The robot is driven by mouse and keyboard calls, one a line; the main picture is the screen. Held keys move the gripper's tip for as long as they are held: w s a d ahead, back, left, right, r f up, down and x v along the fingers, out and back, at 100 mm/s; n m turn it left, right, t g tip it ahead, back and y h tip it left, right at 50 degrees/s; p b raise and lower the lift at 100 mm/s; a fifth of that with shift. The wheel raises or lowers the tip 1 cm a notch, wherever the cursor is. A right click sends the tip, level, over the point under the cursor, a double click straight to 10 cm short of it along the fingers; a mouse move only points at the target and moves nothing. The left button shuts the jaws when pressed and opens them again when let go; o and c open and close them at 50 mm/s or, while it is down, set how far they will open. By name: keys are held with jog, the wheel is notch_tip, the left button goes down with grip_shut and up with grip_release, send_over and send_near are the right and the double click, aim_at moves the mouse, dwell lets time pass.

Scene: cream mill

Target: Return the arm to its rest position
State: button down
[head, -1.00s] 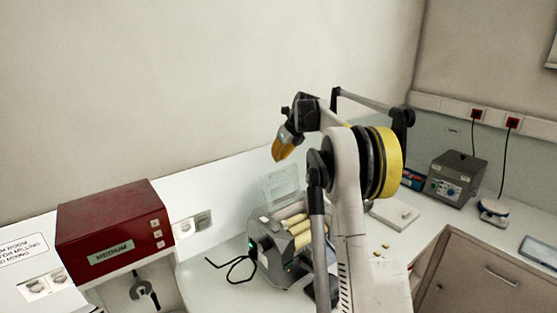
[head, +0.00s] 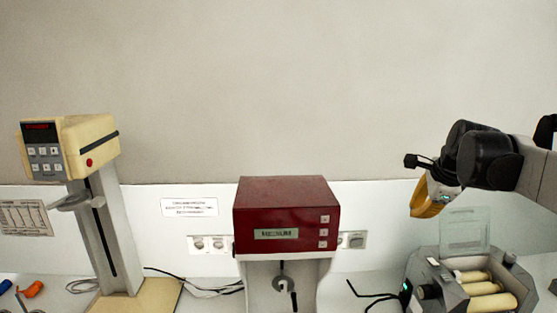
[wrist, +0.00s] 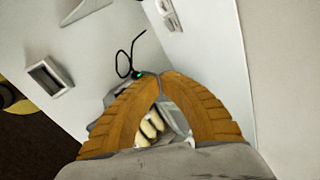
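My arm reaches in from the right edge of the head view. My gripper (head: 424,212), with orange fingers, hangs downward in the air, above and left of the grey roller mill (head: 428,292). In the wrist view, the two ribbed fingertips of my gripper (wrist: 159,76) meet at the top. The gripper is shut, and nothing shows held between the tips. Through the gap lower between the fingers I see the mill's cream rollers (wrist: 151,124).
A dark red machine (head: 285,205) stands at the middle. A cream and grey stand instrument (head: 90,145) is at the left. A black cable (head: 368,296) lies on the bench beside the mill. A clear raised lid (head: 464,232) stands behind the rollers. The wall above is bare.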

jog(key=s+a+f+n+b, duration=0.6)
jog(key=s+a+f+n, duration=0.2)
jog(key=s+f, duration=0.5)
jog(key=s+a+f+n+t+b, duration=0.1)
jog(key=s+a+f+n+b, duration=0.6)
jog(key=s+f+n, duration=0.5)
jog(key=shift+s+a+f+n, duration=0.45)
jog(key=shift+s+f, duration=0.25)
jog(key=shift+f, duration=0.2)
